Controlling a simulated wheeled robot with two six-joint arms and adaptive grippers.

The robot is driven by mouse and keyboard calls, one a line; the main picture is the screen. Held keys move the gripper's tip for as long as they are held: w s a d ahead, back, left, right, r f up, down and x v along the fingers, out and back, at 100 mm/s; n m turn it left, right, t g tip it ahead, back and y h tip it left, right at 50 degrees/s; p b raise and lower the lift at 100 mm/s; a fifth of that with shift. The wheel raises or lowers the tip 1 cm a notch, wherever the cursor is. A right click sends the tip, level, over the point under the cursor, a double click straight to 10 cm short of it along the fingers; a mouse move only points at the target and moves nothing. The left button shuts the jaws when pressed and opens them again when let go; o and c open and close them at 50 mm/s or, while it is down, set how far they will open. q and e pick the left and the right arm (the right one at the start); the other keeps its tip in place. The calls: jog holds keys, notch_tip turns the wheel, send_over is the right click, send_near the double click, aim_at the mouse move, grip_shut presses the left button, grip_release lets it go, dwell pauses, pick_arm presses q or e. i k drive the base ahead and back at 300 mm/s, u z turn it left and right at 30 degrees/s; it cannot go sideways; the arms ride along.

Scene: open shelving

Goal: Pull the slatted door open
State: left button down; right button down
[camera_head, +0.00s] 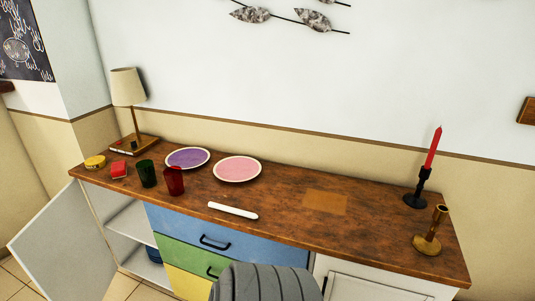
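A long sideboard has a white door (65,245) at its left end. That door stands swung open, with its plain face showing, and white inner shelves (130,222) are visible beside it. A second white door (375,287) at the lower right looks shut; it has a framed panel and is cut off by the bottom edge. I cannot make out slats on either door, or a handle on the right one. Neither of my grippers is in view.
The wooden top (280,205) holds a lamp (128,90), two cups, a purple plate (187,158), a pink plate (237,169), a white stick (233,211) and two candlesticks. Blue, green and yellow drawers, partly hidden, fill the middle; the blue drawer (180,225) is shut.

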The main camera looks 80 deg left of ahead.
aim_at(62, 249)
jog(key=u, duration=3.85)
jog(key=i, duration=0.4)
